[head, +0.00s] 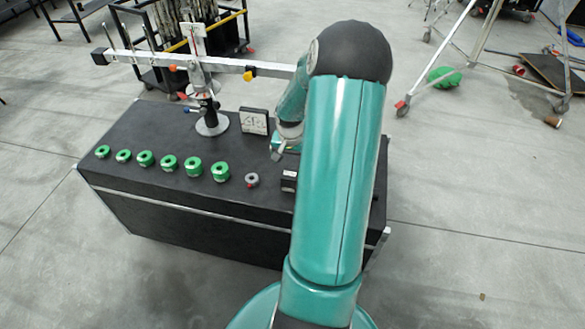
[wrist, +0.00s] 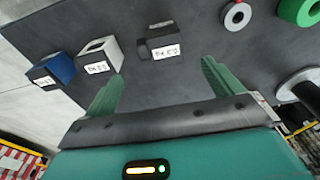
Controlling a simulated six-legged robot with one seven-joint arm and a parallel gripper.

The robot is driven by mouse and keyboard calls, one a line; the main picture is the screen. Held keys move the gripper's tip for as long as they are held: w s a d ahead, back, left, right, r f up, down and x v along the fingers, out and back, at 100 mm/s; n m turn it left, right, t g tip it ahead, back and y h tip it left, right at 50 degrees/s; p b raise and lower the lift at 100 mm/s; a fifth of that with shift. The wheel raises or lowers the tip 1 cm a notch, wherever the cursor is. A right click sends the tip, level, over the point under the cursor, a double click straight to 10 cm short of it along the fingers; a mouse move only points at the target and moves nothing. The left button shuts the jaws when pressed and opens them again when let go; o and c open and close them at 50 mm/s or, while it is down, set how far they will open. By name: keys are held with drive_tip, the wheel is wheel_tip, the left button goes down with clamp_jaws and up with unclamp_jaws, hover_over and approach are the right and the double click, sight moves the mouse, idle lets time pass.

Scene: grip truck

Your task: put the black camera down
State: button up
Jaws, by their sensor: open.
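The black camera (wrist: 160,48) is a small dark block with a white label. In the wrist view it rests on the dark top of the case, just beyond my fingertips and between their lines. In the head view it shows partly (head: 289,178), beside my arm. My gripper (wrist: 160,80) is open, with its two green fingers apart and nothing between them. In the head view my gripper (head: 280,150) is above the case's right part, largely hidden by my arm.
The black case (head: 140,190) carries several green rings (head: 168,162), a grey ring (head: 252,180), a labelled board (head: 254,121) and a balance stand (head: 212,124) with a long beam. A silver block (wrist: 100,55) and a blue block (wrist: 55,68) sit left of the camera.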

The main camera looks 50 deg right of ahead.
drive_tip(key=w+a+r+n+t+h, duration=0.1)
drive_tip(key=w+a+r+n, duration=0.15)
drive_tip(key=a+r, duration=0.65)
drive_tip(key=w+a+r+n+h, duration=0.1)
drive_tip(key=w+a+r+n, duration=0.15)
drive_tip(key=a+r, duration=0.7)
drive_tip(key=s+a+r+n+t+y, duration=0.1)
drive_tip(key=s+a+r+n, duration=0.3)
drive_tip(key=a, duration=0.7)
drive_tip(key=s+a+r+n+t+y, duration=0.2)
drive_tip(key=s+a+r, duration=0.4)
drive_tip(key=a, duration=0.5)
drive_tip(key=shift+s+r+n+t, duration=0.15)
drive_tip(key=shift+s+n+t, duration=0.35)
drive_tip(key=shift+s+n, duration=0.55)
drive_tip(key=shift+w, duration=0.2)
